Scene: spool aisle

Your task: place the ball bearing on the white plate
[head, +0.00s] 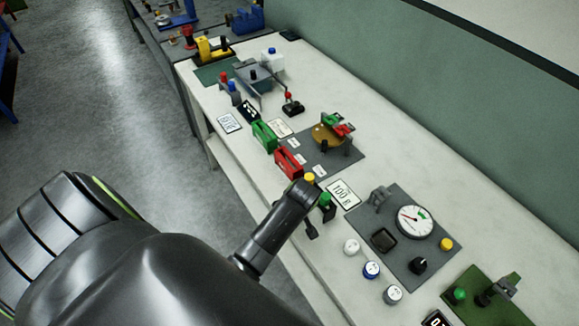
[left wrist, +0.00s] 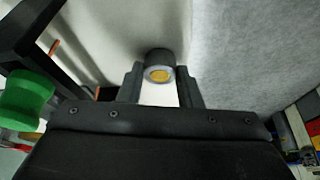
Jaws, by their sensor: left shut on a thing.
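My left gripper (left wrist: 160,78) is shut on a short dark cylinder with a pale rim and yellow face (left wrist: 159,73). I cannot tell whether this is the ball bearing. In the head view my left gripper (head: 298,190) is over the bench's front edge, beside a small green-topped black stand (head: 325,200). A yellow top (head: 310,177) shows at its tip. The green part also shows close on the left in the left wrist view (left wrist: 26,98). I cannot make out a white plate with certainty. My right gripper is not in view.
On the pale bench (head: 215,107), a dial gauge (head: 415,221) stands on a grey board, right of a "100 g" card (head: 343,194). Red (head: 290,162) and green (head: 264,134) boxes stand farther along. A wall runs behind.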

